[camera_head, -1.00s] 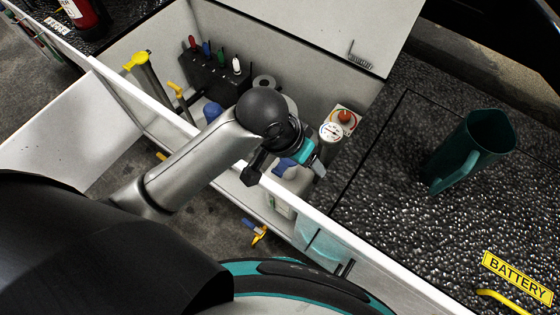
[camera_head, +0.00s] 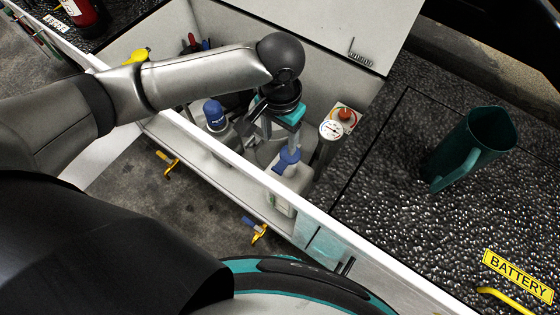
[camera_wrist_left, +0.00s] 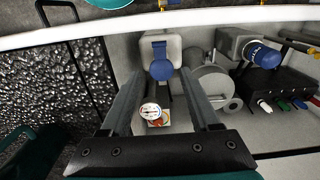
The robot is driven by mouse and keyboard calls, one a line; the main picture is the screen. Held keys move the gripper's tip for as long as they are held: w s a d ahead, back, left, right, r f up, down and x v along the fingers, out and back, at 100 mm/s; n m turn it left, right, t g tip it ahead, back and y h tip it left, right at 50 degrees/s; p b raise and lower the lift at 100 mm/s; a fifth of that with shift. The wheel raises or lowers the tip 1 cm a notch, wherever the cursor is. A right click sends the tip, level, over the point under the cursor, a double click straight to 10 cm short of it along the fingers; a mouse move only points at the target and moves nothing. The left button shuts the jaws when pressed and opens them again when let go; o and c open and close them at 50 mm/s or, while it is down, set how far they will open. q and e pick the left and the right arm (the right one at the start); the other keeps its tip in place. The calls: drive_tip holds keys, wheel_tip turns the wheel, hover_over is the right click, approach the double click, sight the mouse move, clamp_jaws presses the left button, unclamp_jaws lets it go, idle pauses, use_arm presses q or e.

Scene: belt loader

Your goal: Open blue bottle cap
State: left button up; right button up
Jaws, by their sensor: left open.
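A white jug with a blue cap (camera_head: 287,161) stands inside the open side compartment, near its front wall. The cap also shows in the left wrist view (camera_wrist_left: 162,62), ahead of and between the finger lines. A second bottle with a darker blue cap (camera_head: 214,113) stands further left; it lies at the upper right in the left wrist view (camera_wrist_left: 262,54). My left gripper (camera_head: 280,138) points down into the compartment, just above the jug's cap. Its fingers (camera_wrist_left: 160,78) are open with nothing gripped. Whether a finger touches the cap is unclear. My right gripper is not in view.
The compartment's white front wall (camera_head: 245,165) runs close to my gripper. A gauge with a red knob (camera_head: 331,130) stands right of the jug. A grey roll (camera_wrist_left: 210,82) lies beside it. A green pitcher (camera_head: 468,150) stands on the black textured deck at right.

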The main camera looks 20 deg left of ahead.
sight(280, 167)
use_arm(q)
wheel_tip(280, 167, down, 12)
drive_tip(key=b, duration=0.3)
drive_tip(key=shift+r, duration=0.1)
drive_tip(key=shift+c, duration=0.2)
clamp_jaws()
idle(1.1)
